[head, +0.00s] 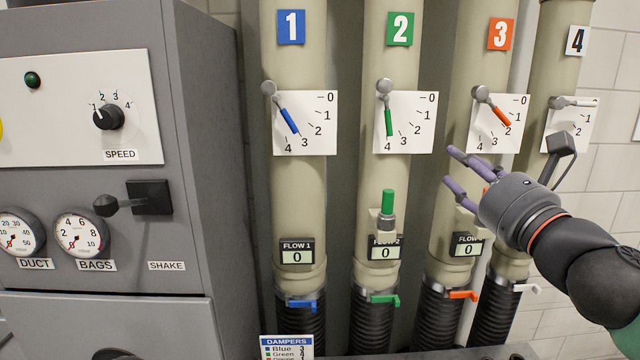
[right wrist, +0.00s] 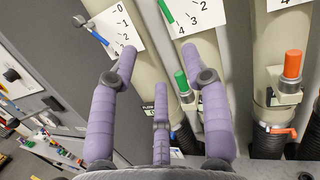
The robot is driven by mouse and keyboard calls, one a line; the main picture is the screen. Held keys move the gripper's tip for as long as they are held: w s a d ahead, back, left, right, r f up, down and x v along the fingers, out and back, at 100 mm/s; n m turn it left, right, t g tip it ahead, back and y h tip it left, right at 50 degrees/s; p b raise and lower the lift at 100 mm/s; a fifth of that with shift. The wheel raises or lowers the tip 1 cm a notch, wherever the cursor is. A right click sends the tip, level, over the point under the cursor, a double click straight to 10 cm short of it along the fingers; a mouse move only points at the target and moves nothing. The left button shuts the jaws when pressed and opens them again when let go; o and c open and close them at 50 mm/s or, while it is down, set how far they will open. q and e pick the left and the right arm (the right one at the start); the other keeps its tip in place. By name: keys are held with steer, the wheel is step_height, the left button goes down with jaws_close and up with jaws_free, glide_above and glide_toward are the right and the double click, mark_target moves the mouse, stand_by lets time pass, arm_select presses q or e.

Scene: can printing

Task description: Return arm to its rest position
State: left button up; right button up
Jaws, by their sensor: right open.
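My right gripper (head: 449,166) is open and empty, its purple fingers pointing left in front of the orange damper pipe (head: 467,120) in the head view. Its purple fingers also show spread in the right wrist view (right wrist: 159,53), with nothing between them. The blue lever (head: 289,121) slants down near 3. The green lever (head: 388,123) points almost straight down near 4. The orange lever (head: 501,116) slants right near 2. The white lever (head: 577,102) lies nearly level near 0. My left gripper is out of view.
A grey cabinet (head: 80,180) with a speed knob (head: 108,117), gauges and a shake lever (head: 120,205) fills the left. A green-capped fitting (head: 387,202) sticks out of pipe 2. An orange-capped one (right wrist: 292,65) shows in the wrist view. Flow displays 1 and 2 read 0.

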steer(key=w+a+f+n+g+h+b, duration=0.1)
steer(key=w+a+f+n+g+b, duration=0.3)
steer(key=f, duration=0.9)
steer(key=w+d+f+n+g+h+p, duration=0.1)
steer(key=w+f+n, duration=0.1)
steer(key=w+f, duration=0.8)
steer(key=s+a+f+n+g+h+b, duration=0.1)
steer(key=s+f+n+g+b, duration=0.2)
steer(key=f, duration=1.5)
steer(key=s+a+f+n+g+b, duration=0.15)
steer(key=f+n, duration=0.25)
steer(key=f, duration=1.3)
steer(key=s+a+f+n+g+b, duration=0.1)
steer(key=s+f+n+g+b, duration=0.25)
steer(key=f, duration=0.85)
steer(key=s+a+f+n+g, duration=0.15)
steer(key=s+f+n, duration=0.4)
steer(key=f, duration=0.75)
steer(key=s+a+f+n+g+y+b, duration=0.1)
steer(key=s+a+f+n+g, duration=0.1)
steer(key=s+f, duration=0.6)
steer(key=s+a+f+n+g+b, duration=0.2)
steer(key=s+f+n, duration=0.2)
steer(key=s+f, duration=0.4)
steer(key=s, duration=0.4)
steer(key=shift+s+n+g+y+b, duration=0.15)
steer(key=shift+n+g+y+b, duration=0.15)
steer(key=shift+n+g+y, duration=0.1)
